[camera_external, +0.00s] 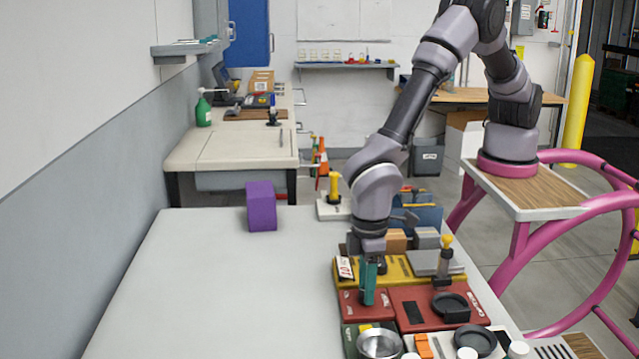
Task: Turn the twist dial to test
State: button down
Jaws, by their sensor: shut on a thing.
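My gripper (368,292) points straight down at the left part of a red panel (352,305) on the light table. A narrow upright teal part shows at its end, its lower tip at the panel. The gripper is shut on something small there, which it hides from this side. I take this to be the twist dial, but its pointer and the test mark cannot be made out. To the right, the red panel bears a black round part (450,306).
Behind is a yellow panel (400,267) with a grey plate and a yellow-topped lever (446,250). In front are a metal bowl (380,344) and a black round dish (475,338). A purple block (261,206) stands at the back left. The table's left side is clear.

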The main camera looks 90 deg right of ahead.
jog(key=shift+m, duration=0.4)
jog(key=c, duration=0.5)
grip_release()
notch_tip(320, 180, up, 11)
jog(key=shift+f, duration=0.1)
